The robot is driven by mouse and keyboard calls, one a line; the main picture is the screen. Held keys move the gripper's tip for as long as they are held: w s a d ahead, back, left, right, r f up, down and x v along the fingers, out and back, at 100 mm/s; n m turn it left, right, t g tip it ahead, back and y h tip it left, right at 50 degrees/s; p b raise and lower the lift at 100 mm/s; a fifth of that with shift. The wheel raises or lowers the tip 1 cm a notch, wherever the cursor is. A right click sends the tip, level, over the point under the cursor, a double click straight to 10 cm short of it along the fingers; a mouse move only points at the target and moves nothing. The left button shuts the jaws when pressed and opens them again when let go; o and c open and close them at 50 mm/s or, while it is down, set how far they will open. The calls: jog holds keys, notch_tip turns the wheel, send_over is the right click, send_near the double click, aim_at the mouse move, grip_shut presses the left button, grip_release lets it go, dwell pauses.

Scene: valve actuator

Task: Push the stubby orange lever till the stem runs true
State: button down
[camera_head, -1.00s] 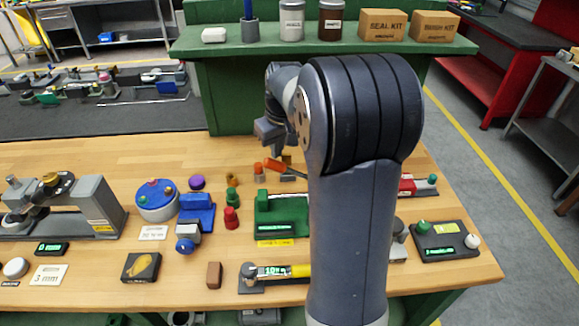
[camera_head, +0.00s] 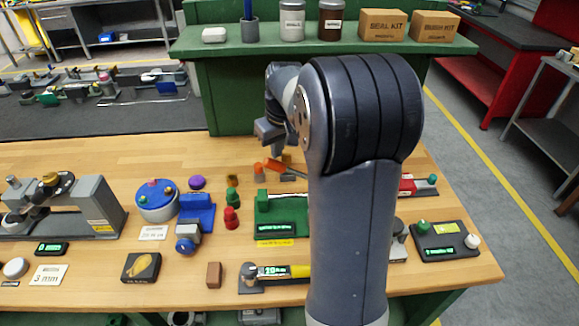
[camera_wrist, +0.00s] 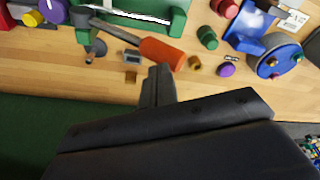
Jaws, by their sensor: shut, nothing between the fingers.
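The stubby orange lever (camera_head: 272,165) lies behind the green block (camera_head: 285,222). In the head view my wrist is above and behind the lever, and my arm hides the lever's right side. Whether the stem runs true is not clear.
A blue vise-like fixture (camera_head: 197,212), a blue round base with coloured knobs (camera_head: 157,207) and red and green pegs (camera_head: 231,217) stand left of the block. A gauge with a yellow-black handle (camera_head: 286,271) lies in front. A green shelf (camera_head: 330,46) rises behind.

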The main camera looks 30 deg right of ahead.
jog(key=shift+f, duration=0.15)
jog(key=shift+f+b, duration=0.35)
jog(key=shift+f, duration=0.05)
dwell(0.4)
